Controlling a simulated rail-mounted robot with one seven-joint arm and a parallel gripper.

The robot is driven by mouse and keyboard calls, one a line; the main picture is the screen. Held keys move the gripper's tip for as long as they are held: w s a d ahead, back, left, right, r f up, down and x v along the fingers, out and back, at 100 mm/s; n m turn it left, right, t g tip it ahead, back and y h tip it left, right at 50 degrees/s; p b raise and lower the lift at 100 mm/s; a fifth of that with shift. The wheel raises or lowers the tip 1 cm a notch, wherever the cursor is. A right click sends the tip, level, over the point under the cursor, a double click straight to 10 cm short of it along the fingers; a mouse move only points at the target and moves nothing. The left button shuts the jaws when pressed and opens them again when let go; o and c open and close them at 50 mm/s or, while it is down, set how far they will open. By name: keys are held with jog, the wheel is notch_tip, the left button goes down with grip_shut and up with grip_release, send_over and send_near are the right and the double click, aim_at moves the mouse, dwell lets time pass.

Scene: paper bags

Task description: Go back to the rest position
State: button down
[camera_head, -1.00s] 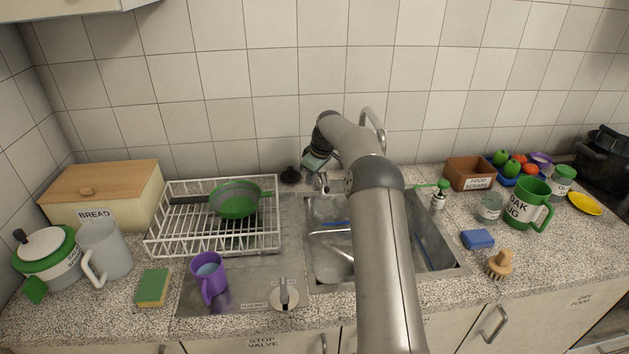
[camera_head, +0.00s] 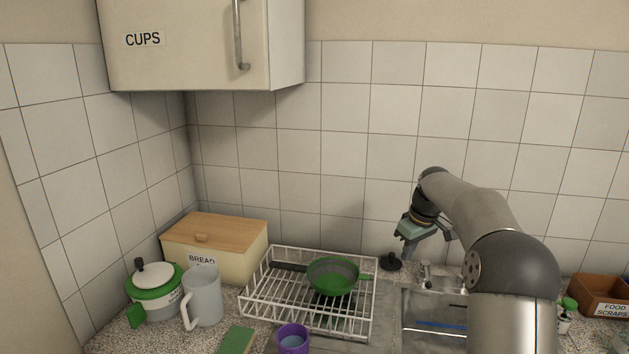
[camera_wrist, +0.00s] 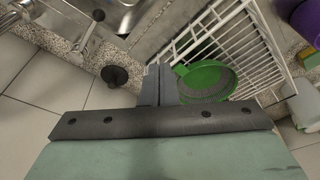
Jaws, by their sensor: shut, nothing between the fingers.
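The white dish rack (camera_head: 262,301) with a green strainer (camera_head: 333,277) is further left.
A cupboard marked CUPS (camera_head: 190,45) hangs upper left. The sink (camera_head: 437,308) and a food scraps box (camera_head: 601,296) are to the right.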

jog(key=s+a+r+m, duration=0.1)
jog(key=s+a, duration=0.2)
jog(key=s, duration=0.4)
jog(key=s+a+m+h, duration=0.1)
jog(key=s+a, duration=0.2)
jog(key=s, duration=0.4)
jog(key=s+a+r+m, duration=0.1)
jog(key=s+a, duration=0.2)
jog(key=s, duration=0.4)
jog(key=s+a+f+m, duration=0.1)
jog(key=s+f, duration=0.2)
jog(key=s, duration=0.7)
jog(key=s+a+f+m+g, duration=0.1)
jog(key=s+f, duration=0.3)
jog(key=s, duration=0.7)
jog(key=shift+s+m, duration=0.2)
jog(key=shift+m, duration=0.5)
